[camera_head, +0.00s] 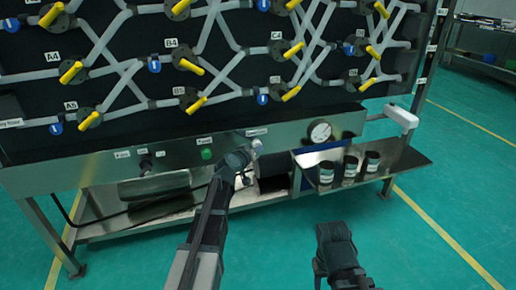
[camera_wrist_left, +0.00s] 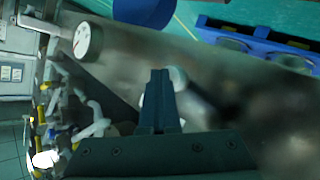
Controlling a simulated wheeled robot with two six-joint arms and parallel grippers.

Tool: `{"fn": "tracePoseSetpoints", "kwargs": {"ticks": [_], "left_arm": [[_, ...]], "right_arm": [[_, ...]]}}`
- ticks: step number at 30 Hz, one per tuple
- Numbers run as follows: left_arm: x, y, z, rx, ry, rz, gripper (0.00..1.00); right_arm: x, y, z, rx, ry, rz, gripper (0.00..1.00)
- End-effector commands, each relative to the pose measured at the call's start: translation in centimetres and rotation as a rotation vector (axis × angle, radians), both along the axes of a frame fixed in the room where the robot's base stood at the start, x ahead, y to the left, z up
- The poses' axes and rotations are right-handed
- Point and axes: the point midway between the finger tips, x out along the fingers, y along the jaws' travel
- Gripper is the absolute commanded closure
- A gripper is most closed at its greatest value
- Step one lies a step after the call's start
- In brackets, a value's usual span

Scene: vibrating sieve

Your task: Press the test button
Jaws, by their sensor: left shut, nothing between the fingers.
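A pale round button (camera_head: 256,144) sits on the front metal panel under a small label that is too small to read surely. My left gripper (camera_head: 246,157) is at the panel just below and left of this button, with its fingers shut and empty. In the left wrist view the shut fingers (camera_wrist_left: 160,78) point at the panel, and the pale round button (camera_wrist_left: 179,78) shows partly behind the fingertips. I cannot tell whether they touch. My right gripper (camera_head: 334,242) hangs over the floor in front of the bench, away from the panel; its finger opening is unclear.
A green button (camera_head: 207,154) and dark knobs (camera_head: 145,163) sit left on the panel. A pressure gauge (camera_head: 320,132) is to the right. A shelf (camera_head: 408,160) with three dark jars sticks out at the right. Pipes with yellow-handled valves (camera_head: 187,66) fill the board above.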

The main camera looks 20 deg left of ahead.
Motion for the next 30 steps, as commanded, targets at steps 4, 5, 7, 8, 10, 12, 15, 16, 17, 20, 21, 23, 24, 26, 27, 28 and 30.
{"fn": "tracePoseSetpoints", "kwargs": {"ticks": [4,5,7,8,10,12,15,16,17,20,21,23,24,26,27,28,30], "left_arm": [[0.04,0.06,0.01,0.000,0.000,0.001,1.00],[0.04,0.06,0.01,0.000,0.000,0.001,1.00],[0.05,0.06,0.01,0.000,0.000,0.001,1.00],[0.07,0.07,0.01,0.000,0.000,0.001,1.00],[0.16,0.13,0.01,0.000,0.000,0.001,1.00],[0.35,0.24,0.02,0.000,0.000,0.001,1.00],[0.66,0.44,0.03,0.000,0.000,0.001,1.00],[0.75,0.50,0.04,0.000,0.000,0.001,1.00],[0.82,0.56,0.04,0.000,-0.001,0.002,1.00],[0.91,0.65,0.06,0.000,-0.002,0.002,1.00],[0.91,0.65,0.07,0.001,-0.002,0.003,1.00],[0.94,0.67,0.07,0.001,-0.003,0.003,1.00],[0.94,0.70,0.08,0.001,-0.003,0.003,1.00],[0.97,0.72,0.08,0.001,-0.003,0.005,1.00],[0.97,0.73,0.09,0.001,-0.003,0.005,1.00],[0.95,0.73,0.09,0.001,-0.003,0.005,1.00],[0.82,0.68,0.09,0.001,-0.004,0.006,1.00]], "right_arm": [[0.00,0.00,0.00,0.000,0.000,0.000,0.50],[0.00,0.00,0.00,0.000,0.000,0.000,0.50],[0.00,0.00,0.00,0.000,0.000,0.000,0.50],[0.00,0.00,0.00,0.000,0.000,0.000,0.50],[0.00,0.00,0.00,0.000,0.000,0.000,0.50],[0.00,0.00,0.01,0.000,0.000,0.000,0.50],[0.00,0.00,0.01,0.000,0.000,0.000,0.50],[0.00,0.00,0.02,0.000,0.000,0.000,0.50],[0.00,0.00,0.02,0.000,0.000,0.000,0.50],[0.00,0.00,0.02,0.000,0.000,0.000,0.50],[0.00,0.00,0.02,0.000,0.000,0.000,0.50],[0.00,0.00,0.02,0.000,0.000,0.000,0.50],[0.00,0.00,0.02,0.000,0.000,0.000,0.50],[0.00,0.00,0.02,0.000,0.000,0.000,0.50],[0.00,0.00,0.02,0.000,0.000,0.000,0.50],[0.00,0.00,0.02,0.000,0.000,0.000,0.50],[0.00,0.00,0.02,0.000,0.000,0.000,0.50]]}}
